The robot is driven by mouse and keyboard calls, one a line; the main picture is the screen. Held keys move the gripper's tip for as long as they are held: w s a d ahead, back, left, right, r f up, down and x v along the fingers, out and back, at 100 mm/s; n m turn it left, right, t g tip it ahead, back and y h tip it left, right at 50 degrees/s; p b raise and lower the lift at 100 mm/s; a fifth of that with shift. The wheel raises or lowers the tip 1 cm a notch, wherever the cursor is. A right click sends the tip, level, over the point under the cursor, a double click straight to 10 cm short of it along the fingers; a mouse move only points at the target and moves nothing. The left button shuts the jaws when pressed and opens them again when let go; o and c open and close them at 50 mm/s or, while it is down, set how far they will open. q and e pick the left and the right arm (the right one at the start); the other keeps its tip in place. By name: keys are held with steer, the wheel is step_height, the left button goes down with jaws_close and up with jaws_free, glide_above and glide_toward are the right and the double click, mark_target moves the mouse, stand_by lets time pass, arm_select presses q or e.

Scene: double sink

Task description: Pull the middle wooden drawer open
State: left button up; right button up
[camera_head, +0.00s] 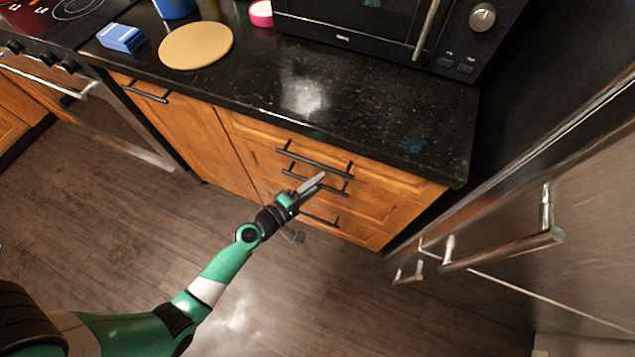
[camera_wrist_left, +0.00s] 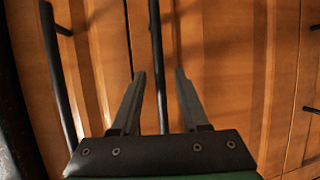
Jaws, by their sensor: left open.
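The middle wooden drawer (camera_head: 368,206) is in the cabinet under the black counter and looks shut. Its dark bar handle (camera_head: 334,189) lies between the top and bottom drawer handles. My left gripper (camera_head: 316,182) is open at this handle and covers part of it in the head view. In the left wrist view, the middle handle (camera_wrist_left: 157,60) runs between the two spread fingers of the left gripper (camera_wrist_left: 160,78), with a gap on each side. Whether the fingertips reach past the bar cannot be told. My right gripper is not in view.
The top drawer handle (camera_head: 310,160) and bottom drawer handle (camera_head: 320,219) are close on either side. A steel appliance with bar handles (camera_head: 505,250) stands at the right. The black counter (camera_head: 300,95) overhangs the drawers. The wooden floor in front is clear.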

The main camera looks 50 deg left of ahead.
arm_select(q)
steer(key=shift+w, duration=0.25)
jaws_close()
stand_by(1.3)
